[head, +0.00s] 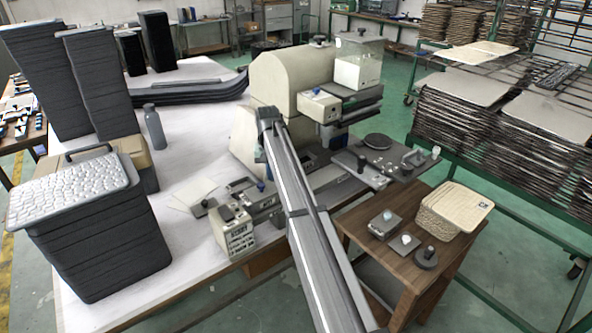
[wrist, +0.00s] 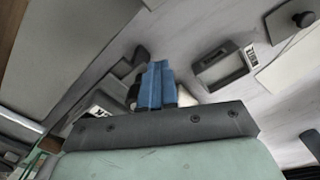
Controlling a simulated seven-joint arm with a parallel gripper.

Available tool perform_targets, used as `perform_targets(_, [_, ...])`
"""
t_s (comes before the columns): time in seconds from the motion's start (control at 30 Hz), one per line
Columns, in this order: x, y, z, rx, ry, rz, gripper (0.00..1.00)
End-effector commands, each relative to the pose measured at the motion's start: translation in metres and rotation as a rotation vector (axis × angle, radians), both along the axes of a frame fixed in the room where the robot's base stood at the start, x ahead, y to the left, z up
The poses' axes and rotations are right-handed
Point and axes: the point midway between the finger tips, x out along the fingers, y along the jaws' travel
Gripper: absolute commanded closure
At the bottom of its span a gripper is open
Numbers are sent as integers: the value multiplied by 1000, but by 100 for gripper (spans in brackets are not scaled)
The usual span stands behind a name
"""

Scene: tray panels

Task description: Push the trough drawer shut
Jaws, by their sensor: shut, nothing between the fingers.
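My gripper (wrist: 156,86) shows in the wrist view with its blue fingers together and nothing between them. In the head view a small blue patch, which looks like my gripper (head: 259,153), is against the front of the cream machine (head: 290,85), partly hidden behind a long grey link. I cannot clearly tell which part is the trough drawer, or how far out it stands. A dark angular part (wrist: 122,76) lies just left of the fingers in the wrist view; contact cannot be told.
A cream box marked START (head: 234,232) stands on the white table's front edge. A grey bottle (head: 154,128) and dark stacks (head: 95,225) are at left. A wooden stand (head: 440,262) with a woven box (head: 455,210) is at right. Table between bottle and machine is mostly clear.

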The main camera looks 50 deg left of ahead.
Motion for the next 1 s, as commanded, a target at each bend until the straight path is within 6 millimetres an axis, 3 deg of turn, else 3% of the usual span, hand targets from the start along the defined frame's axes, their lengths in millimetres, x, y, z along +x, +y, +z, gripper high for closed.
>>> perform_targets(1.0, [33,0,0,0,0,-1,100])
